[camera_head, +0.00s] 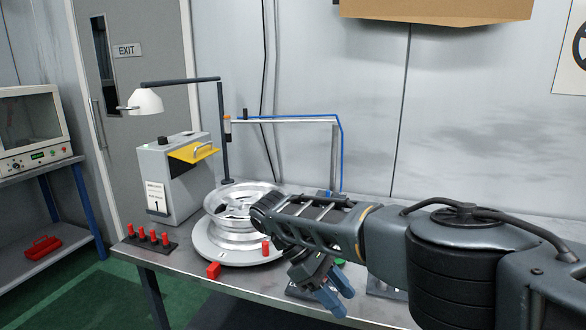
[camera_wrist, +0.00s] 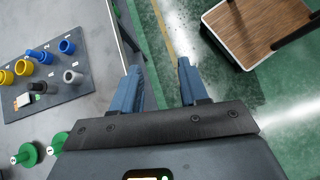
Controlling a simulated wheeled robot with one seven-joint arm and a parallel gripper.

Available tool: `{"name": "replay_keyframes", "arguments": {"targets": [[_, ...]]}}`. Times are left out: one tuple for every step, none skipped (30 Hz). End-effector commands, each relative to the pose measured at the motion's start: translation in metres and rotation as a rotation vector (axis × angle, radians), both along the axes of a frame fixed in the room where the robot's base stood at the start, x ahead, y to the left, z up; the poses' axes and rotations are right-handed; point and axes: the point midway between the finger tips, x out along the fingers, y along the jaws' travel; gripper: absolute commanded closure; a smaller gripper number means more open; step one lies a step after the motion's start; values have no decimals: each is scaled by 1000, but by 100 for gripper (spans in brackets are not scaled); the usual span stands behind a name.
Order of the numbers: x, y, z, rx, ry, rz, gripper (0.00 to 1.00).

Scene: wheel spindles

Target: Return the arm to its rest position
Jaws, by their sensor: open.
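My gripper (camera_head: 335,296) hangs at the end of my arm in front of the table, near its front edge, with its blue fingers pointing down. In the wrist view my gripper (camera_wrist: 160,85) has its two blue fingers apart with nothing between them. Below them are the table edge and the green floor (camera_wrist: 165,60). My arm stretches in from the right in the head view and hides part of the table and of the silver wheel (camera_head: 235,215).
The wheel lies on a round grey turntable (camera_head: 215,250) on the metal table (camera_head: 185,270). Red pegs (camera_head: 150,236) stand in a rack at left. A board (camera_wrist: 50,90) holds yellow, blue and grey cylinders. A wood-topped platform (camera_wrist: 262,30) stands on the floor.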

Motion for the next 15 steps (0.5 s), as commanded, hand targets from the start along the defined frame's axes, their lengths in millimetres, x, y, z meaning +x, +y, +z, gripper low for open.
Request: {"name": "replay_keyframes", "arguments": {"targets": [[-4, 3, -9, 10, 4, 9, 56], [-5, 5, -12, 16, 6, 13, 56], [-7, 7, -17, 22, 7, 18, 56], [-9, 8, -20, 27, 8, 21, 56], [-11, 10, -24, 32, 10, 26, 56], [-13, 13, -30, 41, 12, 32, 56], [-15, 15, -34, 49, 13, 37, 56], [-17, 17, -38, 56, 14, 41, 56], [-20, 20, -44, 65, 17, 48, 56], [-23, 23, -50, 73, 20, 53, 56], [-26, 25, -55, 83, 21, 58, 56], [-30, 30, -63, 96, 23, 67, 56], [-34, 33, -70, 108, 26, 73, 56], [-37, 36, -76, 119, 27, 78, 56], [-43, 42, -86, 138, 30, 88, 56]]}}
